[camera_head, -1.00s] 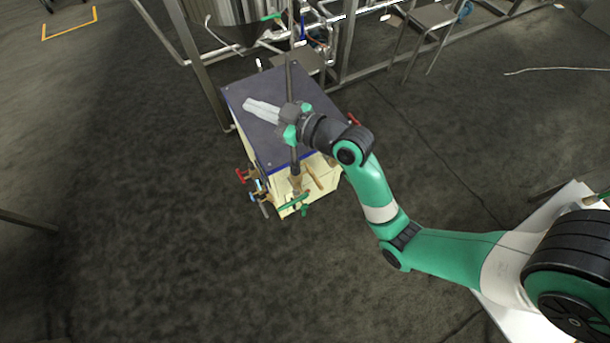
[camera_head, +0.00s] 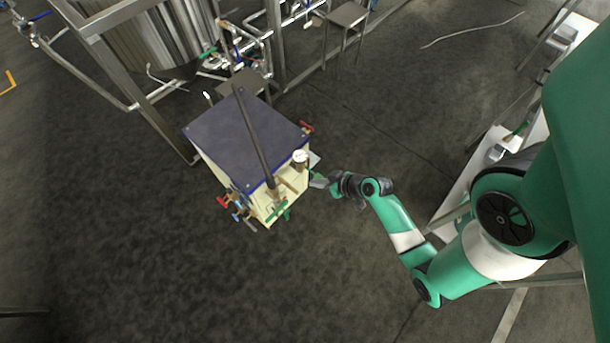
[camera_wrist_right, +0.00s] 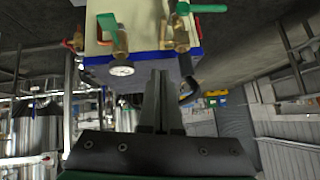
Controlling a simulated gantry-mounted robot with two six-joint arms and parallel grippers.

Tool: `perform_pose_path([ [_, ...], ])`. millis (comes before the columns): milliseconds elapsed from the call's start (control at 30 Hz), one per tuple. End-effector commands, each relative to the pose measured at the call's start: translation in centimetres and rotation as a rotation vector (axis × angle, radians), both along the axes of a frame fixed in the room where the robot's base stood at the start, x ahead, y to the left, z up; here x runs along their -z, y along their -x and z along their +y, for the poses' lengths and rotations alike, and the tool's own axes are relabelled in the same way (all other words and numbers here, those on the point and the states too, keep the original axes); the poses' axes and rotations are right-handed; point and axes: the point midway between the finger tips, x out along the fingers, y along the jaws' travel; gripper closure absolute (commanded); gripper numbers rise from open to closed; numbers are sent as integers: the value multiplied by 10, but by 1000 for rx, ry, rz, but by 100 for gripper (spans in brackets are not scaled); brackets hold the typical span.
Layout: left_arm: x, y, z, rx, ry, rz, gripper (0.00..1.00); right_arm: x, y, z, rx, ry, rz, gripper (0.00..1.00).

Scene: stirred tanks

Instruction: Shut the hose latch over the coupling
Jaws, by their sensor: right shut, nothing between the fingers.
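The coupling and hose latch are too small to make out for sure. Brass fittings with green handles (camera_head: 279,211) sit at the front of a cream box with a dark top (camera_head: 240,135). A dark pipe or hose (camera_head: 255,140) runs across the box top to these fittings. My right gripper (camera_head: 317,181) is shut and empty, beside the box's right side near a white round gauge (camera_head: 300,157). In the right wrist view the closed fingers (camera_wrist_right: 170,75) point toward the box, close to its blue edge; contact cannot be told. My left gripper is not in view.
Red-handled valves stick out at the box's left (camera_head: 223,201) and right (camera_head: 306,127). A steel tank (camera_head: 170,35) with frame and pipes stands behind it. A white bench (camera_head: 470,180) is at the right. The floor in front and left is clear.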

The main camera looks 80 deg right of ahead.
Motion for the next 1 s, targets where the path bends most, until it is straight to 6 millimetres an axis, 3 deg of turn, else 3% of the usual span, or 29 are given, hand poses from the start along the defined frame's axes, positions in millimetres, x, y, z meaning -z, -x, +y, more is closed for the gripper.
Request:
perform_pose_path([
  [233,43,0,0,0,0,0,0,39,-31,-8,-5,1,-2,100],
  [467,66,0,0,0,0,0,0,71,-66,-19,-4,1,-2,100],
  [700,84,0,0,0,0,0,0,102,-69,-14,-2,-2,0,100],
  [1000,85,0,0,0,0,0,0,105,-69,-13,0,0,-1,100],
])
